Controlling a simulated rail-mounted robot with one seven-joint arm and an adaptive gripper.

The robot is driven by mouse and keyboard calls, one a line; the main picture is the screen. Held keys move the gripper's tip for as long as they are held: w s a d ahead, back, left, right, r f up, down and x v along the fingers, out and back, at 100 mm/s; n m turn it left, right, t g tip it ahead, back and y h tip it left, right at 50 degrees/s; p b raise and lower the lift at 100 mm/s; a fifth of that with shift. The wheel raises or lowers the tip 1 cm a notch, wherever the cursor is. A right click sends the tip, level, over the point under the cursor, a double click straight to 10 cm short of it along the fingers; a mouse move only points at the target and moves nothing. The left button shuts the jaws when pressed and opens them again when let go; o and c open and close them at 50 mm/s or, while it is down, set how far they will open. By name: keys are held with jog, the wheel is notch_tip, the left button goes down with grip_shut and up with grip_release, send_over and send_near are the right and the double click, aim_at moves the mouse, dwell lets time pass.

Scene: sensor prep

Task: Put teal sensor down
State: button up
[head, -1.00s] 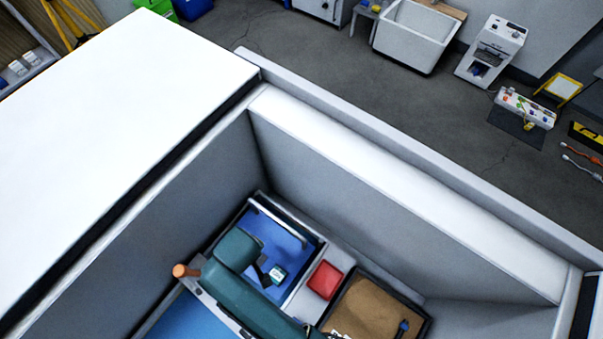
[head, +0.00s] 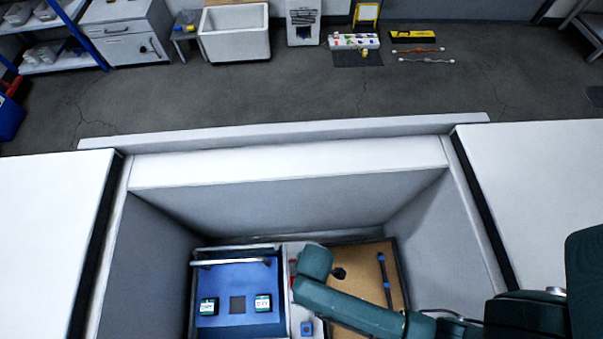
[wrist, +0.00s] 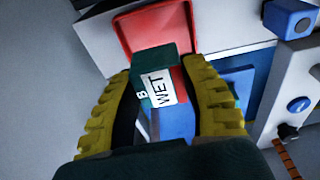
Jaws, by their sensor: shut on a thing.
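My gripper (wrist: 158,78) has yellow ribbed fingers and is shut on a teal sensor (wrist: 147,70) with a white label reading "WET" and "B". The held sensor appears in front of the red tray (wrist: 152,22) in the wrist view; I cannot tell whether it touches it. In the head view only a sliver of the red tray (head: 292,268) shows beside my arm, and the held sensor is hidden. Two other teal sensors, one left (head: 208,307) and one right (head: 263,303), sit on the blue tray, with a dark square (head: 237,305) between them.
The blue tray (head: 225,275) has a metal bar along its back. A brown-lined tray (head: 360,260) to the right holds a dark rod with blue parts (head: 385,280). A small blue block (head: 306,328) lies between the trays. Grey walls (head: 290,200) enclose this recess.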

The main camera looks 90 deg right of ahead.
notch_tip(320, 180, down, 7)
jog(key=b, duration=0.3)
jog(key=shift+r, duration=0.1)
jog(key=o, duration=1.2)
jog(key=r+p, duration=0.2)
jog(key=r, duration=0.2)
jog(key=s+r+p, duration=0.1)
jog(key=r+p, duration=0.1)
jog(key=r, duration=0.2)
jog(key=r+p, duration=0.2)
jog(key=r, duration=0.2)
jog(key=shift+s, duration=0.25)
